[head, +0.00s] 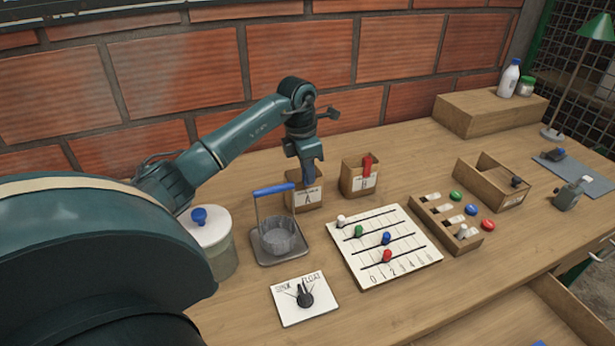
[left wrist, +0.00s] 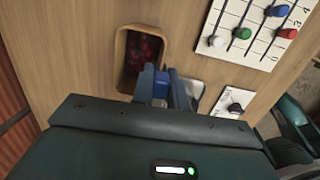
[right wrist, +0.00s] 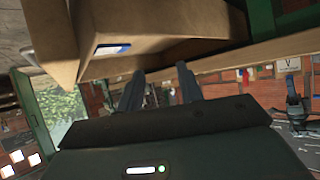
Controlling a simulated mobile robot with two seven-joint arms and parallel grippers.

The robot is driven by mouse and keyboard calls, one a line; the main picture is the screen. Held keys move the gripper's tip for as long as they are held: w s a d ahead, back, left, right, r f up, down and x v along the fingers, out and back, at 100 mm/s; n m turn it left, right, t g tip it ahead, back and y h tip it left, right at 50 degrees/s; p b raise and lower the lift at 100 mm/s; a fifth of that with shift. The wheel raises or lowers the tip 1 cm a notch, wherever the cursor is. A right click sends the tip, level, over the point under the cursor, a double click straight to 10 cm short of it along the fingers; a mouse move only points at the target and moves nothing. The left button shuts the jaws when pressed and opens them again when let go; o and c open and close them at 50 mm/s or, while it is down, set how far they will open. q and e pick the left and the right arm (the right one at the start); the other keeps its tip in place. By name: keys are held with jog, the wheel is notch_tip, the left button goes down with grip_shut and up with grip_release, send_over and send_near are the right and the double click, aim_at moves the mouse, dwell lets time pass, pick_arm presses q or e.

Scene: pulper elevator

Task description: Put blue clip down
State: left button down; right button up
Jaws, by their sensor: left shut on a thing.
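My left gripper (head: 309,178) is shut on the blue clip (left wrist: 161,84), which shows between its fingers in the left wrist view. In the head view the gripper points down at the small wooden box labelled A (head: 304,197), with the fingertips at about its rim. I cannot tell how far the clip is inside the box. My right gripper (right wrist: 158,88) is open, with nothing visible between its fingers, and is outside the head view.
A second small box (head: 359,183) holds something red, right of box A. A tray with a blue handle (head: 273,190) and a clear cup stands in front. A slider board (head: 405,262) and a dial plate (head: 292,316) lie nearby. A wooden panel is close to the right gripper.

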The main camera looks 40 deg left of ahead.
pick_arm(q)
notch_tip(320, 180, up, 8)
jog(key=d+f+m+g, duration=0.1)
jog(key=d+f+m, duration=0.2)
jog(key=d+m, duration=1.4)
jog(key=s+d+f+m+g, duration=0.1)
jog(key=s+d+f+m, duration=0.1)
jog(key=s+d+m, duration=0.65)
jog(key=s+d+f+m+g, duration=0.1)
jog(key=s+d+m, duration=0.35)
jog(key=d, duration=0.65)
jog(key=w+a+m+t+b, duration=0.1)
jog(key=w+a+m, duration=0.3)
jog(key=a+m, duration=0.6)
jog(key=w+a+f+m+t+y, duration=0.1)
jog(key=w+a+m, duration=0.3)
jog(key=a+m, duration=0.6)
jog(key=w+a+m+t+b, duration=0.1)
jog(key=w+a+m, duration=0.3)
jog(key=a+m, duration=0.6)
jog(key=shift+n, duration=0.7)
jog(key=f, duration=0.7)
jog(key=a+f, duration=0.1)
jog(key=f, duration=0.2)
jog(key=shift+w+f, duration=0.15)
